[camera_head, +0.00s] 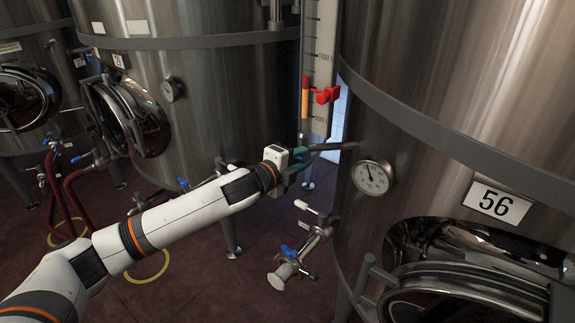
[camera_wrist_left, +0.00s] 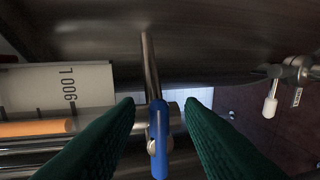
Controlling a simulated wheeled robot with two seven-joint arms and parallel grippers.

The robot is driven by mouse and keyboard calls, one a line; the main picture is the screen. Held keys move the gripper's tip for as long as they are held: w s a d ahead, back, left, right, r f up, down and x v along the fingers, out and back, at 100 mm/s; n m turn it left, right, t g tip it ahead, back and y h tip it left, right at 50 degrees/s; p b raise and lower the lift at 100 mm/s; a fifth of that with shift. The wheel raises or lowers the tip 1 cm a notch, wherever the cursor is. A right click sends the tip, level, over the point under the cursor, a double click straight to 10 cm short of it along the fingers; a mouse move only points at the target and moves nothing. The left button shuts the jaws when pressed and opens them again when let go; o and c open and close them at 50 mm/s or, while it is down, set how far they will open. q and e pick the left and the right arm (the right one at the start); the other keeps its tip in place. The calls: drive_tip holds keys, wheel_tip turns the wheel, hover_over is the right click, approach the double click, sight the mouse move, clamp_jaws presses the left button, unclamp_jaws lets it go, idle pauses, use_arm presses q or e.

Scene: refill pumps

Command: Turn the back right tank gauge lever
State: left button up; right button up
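The tank gauge (camera_head: 318,70) is a tall scale with a red and orange column between two steel tanks. A blue lever (camera_wrist_left: 158,138) on a steel fitting shows in the left wrist view, near the 900 L mark of the gauge scale (camera_wrist_left: 60,85). My left gripper (camera_head: 310,150) is at the gauge's lower end in the head view, where it hides the blue lever. In the left wrist view its green fingers (camera_wrist_left: 160,104) are open, one on each side of the lever, with gaps visible. My right gripper is not in view.
The right tank (camera_head: 440,90) bears a round dial (camera_head: 372,177) and a 56 label (camera_head: 499,203). A valve with a blue handle (camera_head: 290,252) juts out below my gripper. Another tank (camera_head: 215,95) stands behind my left arm. Red hoses (camera_head: 70,195) hang at the left.

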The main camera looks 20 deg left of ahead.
use_arm(q)
drive_tip(key=b+v, duration=0.2)
drive_tip(key=v, duration=0.9)
drive_tip(key=shift+s, duration=0.35)
drive_tip(key=shift+a, duration=0.1)
